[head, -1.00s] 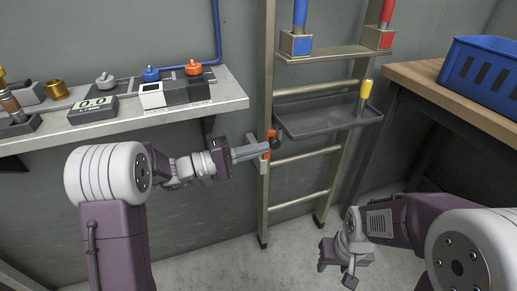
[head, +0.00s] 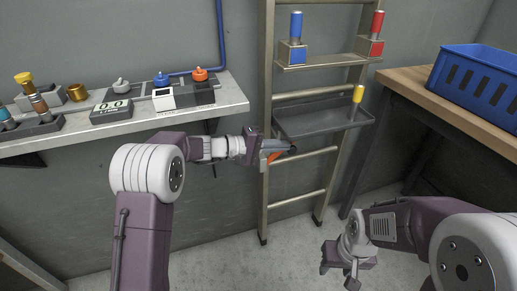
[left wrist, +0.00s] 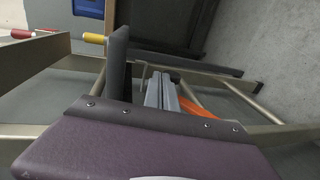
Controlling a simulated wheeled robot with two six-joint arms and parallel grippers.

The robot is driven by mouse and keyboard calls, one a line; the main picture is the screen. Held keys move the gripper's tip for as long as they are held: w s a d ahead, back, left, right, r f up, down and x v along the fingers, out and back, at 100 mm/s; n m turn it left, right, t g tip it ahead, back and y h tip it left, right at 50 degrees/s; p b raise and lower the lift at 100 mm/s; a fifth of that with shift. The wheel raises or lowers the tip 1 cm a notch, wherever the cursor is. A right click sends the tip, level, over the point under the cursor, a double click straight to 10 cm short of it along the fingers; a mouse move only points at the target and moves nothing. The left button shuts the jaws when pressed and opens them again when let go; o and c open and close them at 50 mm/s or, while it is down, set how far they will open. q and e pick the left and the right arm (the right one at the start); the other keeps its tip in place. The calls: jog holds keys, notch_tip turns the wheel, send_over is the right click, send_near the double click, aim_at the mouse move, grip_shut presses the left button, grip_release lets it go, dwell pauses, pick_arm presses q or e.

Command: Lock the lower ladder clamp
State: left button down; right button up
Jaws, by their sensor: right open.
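The metal ladder (head: 264,100) stands against the wall. The lower clamp's orange lever (head: 273,158) is on its left rail, below the level of the grey tray (head: 325,120), with a black end (head: 292,150) to its right. My left gripper (head: 279,146) is at this clamp, its grey fingers close together beside the orange lever and partly covering it. In the left wrist view the fingers (left wrist: 162,92) lie side by side with nothing visible between them, and the orange part (left wrist: 200,113) is to their right. Actual contact is unclear. My right gripper (head: 342,266) is open, low and away from the ladder.
A yellow-handled tool (head: 357,94) stands at the tray's right end. Blue (head: 296,28) and red (head: 376,24) handles stand above. A wall shelf (head: 205,116) with instruments is at left. A blue crate (head: 485,80) sits on the workbench (head: 420,78) at right.

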aim_at(291, 154)
pick_arm(q)
jog(key=shift+g+y, duration=0.3)
jog(key=shift+y, duration=0.5)
jog(key=shift+w+d+f+b, duration=0.35)
jog(key=shift+d+f, duration=0.35)
jog(key=shift+d, duration=0.15)
jog(key=shift+w+d+f+b, duration=0.3)
jog(key=shift+w+d+f, duration=0.05)
jog(key=shift+d+f, duration=0.4)
jog(key=shift+d, duration=0.1)
jog(key=v, duration=0.9)
jog(key=shift+b, duration=0.4)
jog(key=shift+s+f, duration=0.1)
jog(key=shift+f, duration=0.05)
